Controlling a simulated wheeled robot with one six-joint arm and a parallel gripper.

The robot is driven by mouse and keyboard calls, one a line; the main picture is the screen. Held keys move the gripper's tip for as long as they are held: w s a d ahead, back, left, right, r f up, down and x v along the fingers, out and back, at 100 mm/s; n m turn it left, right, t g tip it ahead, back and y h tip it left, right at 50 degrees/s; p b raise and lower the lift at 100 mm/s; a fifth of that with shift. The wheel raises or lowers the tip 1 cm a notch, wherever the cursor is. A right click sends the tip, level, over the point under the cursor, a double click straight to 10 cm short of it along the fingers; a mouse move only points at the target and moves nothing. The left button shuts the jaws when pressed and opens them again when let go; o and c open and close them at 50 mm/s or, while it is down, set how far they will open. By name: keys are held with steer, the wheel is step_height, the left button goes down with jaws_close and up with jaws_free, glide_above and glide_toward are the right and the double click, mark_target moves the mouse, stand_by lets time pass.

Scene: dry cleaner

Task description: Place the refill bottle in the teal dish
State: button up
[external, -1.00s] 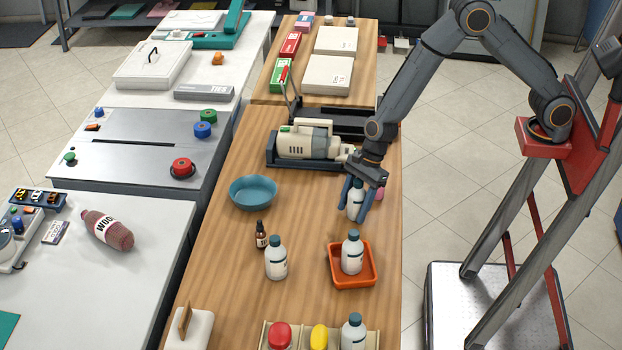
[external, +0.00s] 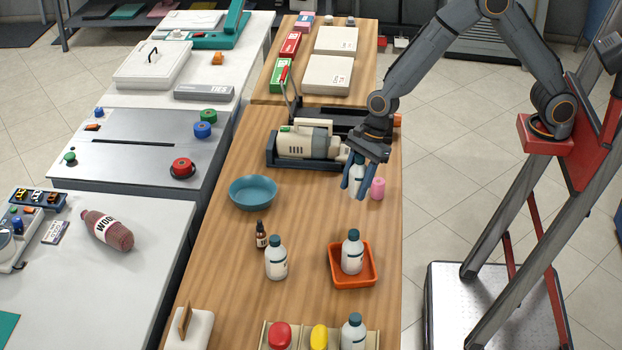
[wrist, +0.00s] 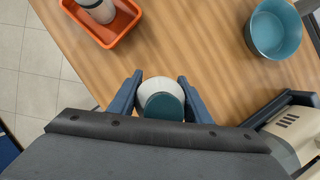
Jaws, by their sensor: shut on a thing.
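My gripper (external: 358,183) is shut on a white bottle with a dark teal cap (external: 357,178), upright near the right edge of the wooden table. In the wrist view the held bottle (wrist: 160,97) sits between the two blue fingers. Whether its base touches the table is hard to tell. The teal dish (external: 253,193) is empty and stands to the left of my gripper; it also shows at the upper right of the wrist view (wrist: 274,30). Similar white bottles stand on the table (external: 276,260), in the orange tray (external: 352,254) and in the front rack (external: 353,333).
A small brown dropper bottle (external: 261,236) stands below the dish. A cream handheld machine (external: 305,142) lies in a dark tray behind it. A pink cylinder (external: 377,189) is close right of the held bottle. The orange tray's rim (external: 353,284) is nearer the front. Wood between gripper and dish is clear.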

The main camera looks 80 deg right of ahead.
steer(key=shift+w+r, duration=0.2)
steer(key=shift+r, duration=0.35)
steer(key=w+r+b, duration=0.1)
steer(key=w+b, duration=0.7)
steer(key=w, duration=0.8)
steer(key=w+d+r+b, duration=0.2)
steer(key=w+d+b, duration=0.2)
steer(key=w, duration=0.2)
steer(key=w+d+r+b, duration=0.2)
steer(key=w+d+b, duration=0.15)
steer(key=w, duration=0.35)
glide_above(261, 194)
steer(key=shift+m, duration=0.3)
steer(key=shift+f, duration=4.95)
steer(key=shift+f, duration=0.15)
steer(key=shift+f, duration=0.25)
steer(key=o, duration=1.3)
steer(key=shift+c, duration=0.2)
